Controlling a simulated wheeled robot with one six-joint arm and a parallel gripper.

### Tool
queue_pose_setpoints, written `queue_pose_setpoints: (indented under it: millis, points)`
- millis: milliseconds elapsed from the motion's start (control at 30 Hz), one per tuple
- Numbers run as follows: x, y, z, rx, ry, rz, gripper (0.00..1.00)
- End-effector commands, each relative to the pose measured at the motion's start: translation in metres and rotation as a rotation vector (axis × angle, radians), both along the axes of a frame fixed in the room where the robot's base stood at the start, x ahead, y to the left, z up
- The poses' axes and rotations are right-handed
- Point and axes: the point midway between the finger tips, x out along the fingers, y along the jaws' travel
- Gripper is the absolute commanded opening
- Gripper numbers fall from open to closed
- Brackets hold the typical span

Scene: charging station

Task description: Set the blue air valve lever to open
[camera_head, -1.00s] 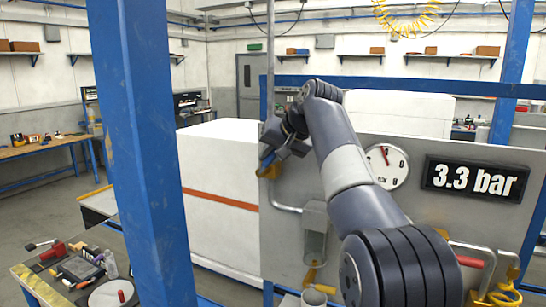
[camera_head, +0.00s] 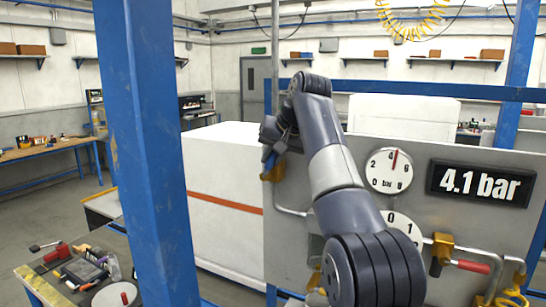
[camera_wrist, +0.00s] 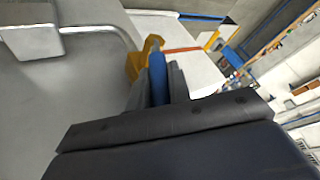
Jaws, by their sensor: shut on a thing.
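The blue lever (camera_wrist: 157,78) stands between the two grey fingers of my gripper (camera_wrist: 160,86) in the wrist view, and the fingers are shut on it. It belongs to a yellow valve body (camera_wrist: 140,62) just beyond the fingertips. In the head view the blue lever (camera_head: 269,161) is partly hidden by my gripper (camera_head: 277,150), at the left edge of the grey panel. The yellow valve body (camera_head: 272,173) is just below it. The lever looks nearly upright there. The display (camera_head: 482,183) reads 4.1 bar.
A round bar gauge (camera_head: 389,170) and a second dial (camera_head: 404,226), partly covered by my arm, are on the panel. A yellow valve with a red handle (camera_head: 470,266) is at lower right. A blue post (camera_head: 150,150) stands at left, before a white cabinet (camera_head: 225,190).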

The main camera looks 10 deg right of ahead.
Motion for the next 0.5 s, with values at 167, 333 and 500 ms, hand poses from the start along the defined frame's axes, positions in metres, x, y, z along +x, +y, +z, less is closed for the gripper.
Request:
queue_pose_setpoints:
  millis: [167,333,500]
  points:
    - [0.0001,0.0001,-0.0014,-0.001,0.003,0.0,0.25]
    - [0.0001,0.0,-0.001,0.0,0.002,0.001,0.39]
    - [0.0,0.0,-0.0005,0.0,0.001,0.0,0.41]
